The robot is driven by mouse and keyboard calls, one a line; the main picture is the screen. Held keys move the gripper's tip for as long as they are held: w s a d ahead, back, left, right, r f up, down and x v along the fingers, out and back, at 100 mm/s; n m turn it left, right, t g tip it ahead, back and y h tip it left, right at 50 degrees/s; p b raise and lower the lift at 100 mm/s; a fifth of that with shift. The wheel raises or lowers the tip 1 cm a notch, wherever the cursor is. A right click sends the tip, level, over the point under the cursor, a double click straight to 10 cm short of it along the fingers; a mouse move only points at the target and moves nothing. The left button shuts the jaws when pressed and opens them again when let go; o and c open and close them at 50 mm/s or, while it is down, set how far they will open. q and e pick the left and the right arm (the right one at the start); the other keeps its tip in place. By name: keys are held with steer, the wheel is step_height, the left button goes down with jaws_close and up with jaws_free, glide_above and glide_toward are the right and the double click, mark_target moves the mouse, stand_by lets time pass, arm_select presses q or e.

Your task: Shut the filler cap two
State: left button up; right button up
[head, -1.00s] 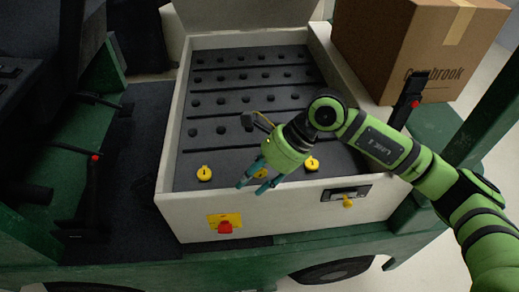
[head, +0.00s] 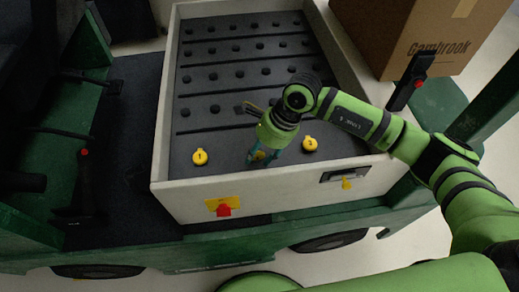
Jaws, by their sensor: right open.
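Three yellow filler caps sit in a row near the front of the dark battery top. The left one, marked 1 (head: 200,157), and the right one (head: 310,143) are in plain view. The middle one, cap two (head: 260,156), shows only as a bit of yellow behind my right gripper's fingers, and I cannot tell whether its lid is up or down. My right gripper (head: 262,158) is open, pointing down at cap two, with its teal fingers close around it; contact is unclear. My left gripper is out of view.
The pale battery case (head: 180,200) has raised walls around the top. Its front carries a red switch (head: 224,210) on a yellow plate and a yellow-handled latch (head: 346,184). Rows of black plugs (head: 240,75) lie behind the caps. A cardboard box (head: 395,35) stands at the right back.

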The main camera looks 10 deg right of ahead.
jaws_close()
steer(key=shift+f, duration=0.1)
steer(key=g+b, duration=0.2)
steer(key=b, duration=0.1)
steer(key=w+g+b, duration=0.1)
steer(key=b, duration=0.2)
steer(key=w+m+g+b, duration=0.1)
steer(key=g+b, duration=0.1)
steer(key=b, duration=0.1)
steer(key=shift+w+f+g+b, duration=0.2)
steer(key=shift+f+g+b, duration=0.1)
steer(key=shift+b, duration=0.1)
steer(key=shift+w+r+g+b, duration=0.2)
steer(key=shift+g+b, duration=0.4)
steer(key=shift+b, duration=0.35)
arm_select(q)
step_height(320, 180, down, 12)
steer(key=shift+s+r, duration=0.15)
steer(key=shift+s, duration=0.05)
